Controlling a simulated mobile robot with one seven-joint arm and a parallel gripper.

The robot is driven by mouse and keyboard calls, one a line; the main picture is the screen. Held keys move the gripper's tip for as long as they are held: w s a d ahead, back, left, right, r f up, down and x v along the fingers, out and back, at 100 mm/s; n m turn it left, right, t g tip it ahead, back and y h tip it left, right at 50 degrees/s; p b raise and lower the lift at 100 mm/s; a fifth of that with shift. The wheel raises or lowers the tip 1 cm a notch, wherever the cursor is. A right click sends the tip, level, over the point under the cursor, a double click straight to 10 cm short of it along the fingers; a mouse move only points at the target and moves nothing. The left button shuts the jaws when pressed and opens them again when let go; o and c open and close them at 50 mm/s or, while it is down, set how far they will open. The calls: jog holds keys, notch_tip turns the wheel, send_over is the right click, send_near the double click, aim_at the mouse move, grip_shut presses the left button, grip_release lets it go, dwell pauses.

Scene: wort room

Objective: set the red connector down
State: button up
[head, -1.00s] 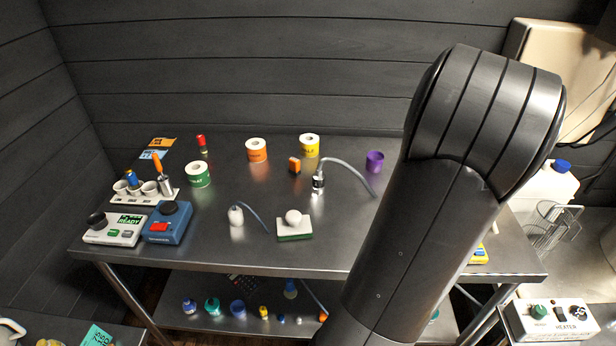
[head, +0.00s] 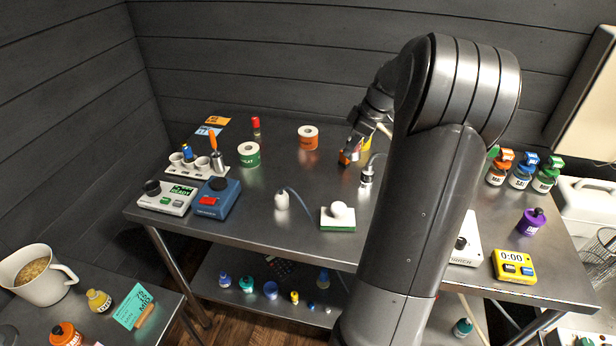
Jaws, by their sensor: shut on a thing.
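My gripper (head: 351,151) is at the back middle of the steel table, low over the top, and reaches down from the right. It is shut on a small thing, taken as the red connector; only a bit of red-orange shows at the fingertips. A small orange block was at this same spot, so I cannot tell the two colours apart here. Whether the held piece touches the table is not clear.
The table (head: 300,235) has a metal plug with a cable (head: 366,176) just in front of the gripper.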

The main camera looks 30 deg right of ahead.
jog(key=shift+n, duration=0.3)
jog(key=w+a+f, duration=0.2)
jog(key=w, duration=0.1)
jog(key=w+a+f, duration=0.2)
jog(key=w+a, duration=0.1)
jog(key=w, duration=0.1)
jog(key=w+a+f, duration=0.3)
jog(key=shift+w+a, duration=0.15)
jog(key=shift+f, duration=1.95)
jog(key=shift+f, duration=0.15)
jog(key=o, duration=1)
jog(key=shift+o, duration=0.2)
